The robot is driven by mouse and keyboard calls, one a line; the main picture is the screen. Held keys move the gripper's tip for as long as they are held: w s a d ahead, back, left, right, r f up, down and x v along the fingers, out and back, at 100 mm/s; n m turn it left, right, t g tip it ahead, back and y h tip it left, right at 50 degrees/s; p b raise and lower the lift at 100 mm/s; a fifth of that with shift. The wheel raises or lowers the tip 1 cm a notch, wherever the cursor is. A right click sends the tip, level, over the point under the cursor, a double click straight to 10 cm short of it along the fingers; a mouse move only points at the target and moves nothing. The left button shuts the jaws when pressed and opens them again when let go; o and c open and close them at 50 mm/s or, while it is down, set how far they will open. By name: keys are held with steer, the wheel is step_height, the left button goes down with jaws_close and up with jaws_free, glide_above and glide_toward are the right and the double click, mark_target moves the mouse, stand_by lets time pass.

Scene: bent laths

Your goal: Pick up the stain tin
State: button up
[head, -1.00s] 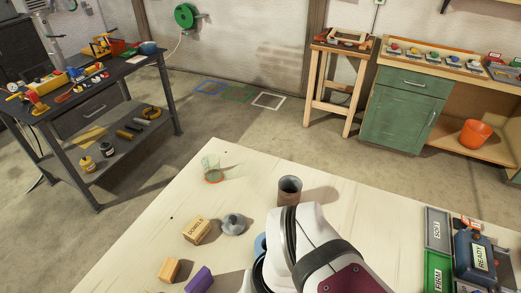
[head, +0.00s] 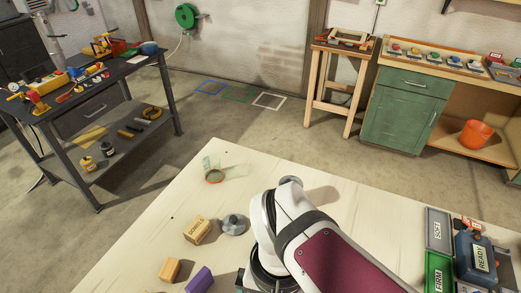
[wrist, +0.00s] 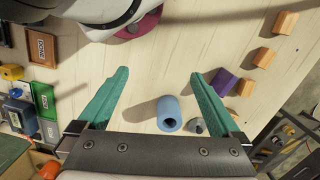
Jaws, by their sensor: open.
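No readable label marks any object as the stain tin. A brown, open-topped cylinder stood on the bench earlier; now only a grey rim (head: 290,180) shows behind my arm in the head view. A blue hollow cylinder (wrist: 169,112) is in the wrist view, just below the span between my fingertips. I cannot tell which of these is the tin. My gripper (wrist: 160,73) is open, with its teal fingers spread wide and nothing between their tips. In the head view my arm hides the blue cylinder and most of the gripper.
A clear cup (head: 213,172) stands near the back edge. Trays (head: 438,230) and a blue "READY" container (head: 477,258) are right.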

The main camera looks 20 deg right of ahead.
steer(key=w+d+f+m+h, duration=0.3)
steer(key=w+d+h, duration=0.25)
steer(key=w, duration=0.45)
steer(key=w+d+f+m+h, duration=0.3)
steer(key=w+d+h, duration=0.25)
steer(key=w, duration=0.45)
steer(key=w+a+f+m+t+h, duration=0.1)
steer(key=w+a+f+t+h, duration=0.15)
steer(key=w+f+t, duration=0.4)
steer(key=shift+g, duration=0.55)
steer(key=x, duration=0.5)
steer(key=w+a+x, duration=0.1)
steer(key=x, duration=0.5)
steer(key=w+f+x, duration=0.1)
steer(key=x, duration=0.4)
steer(key=shift+w+f, duration=0.1)
steer(key=shift+w, duration=0.25)
steer(key=c, duration=1.3)
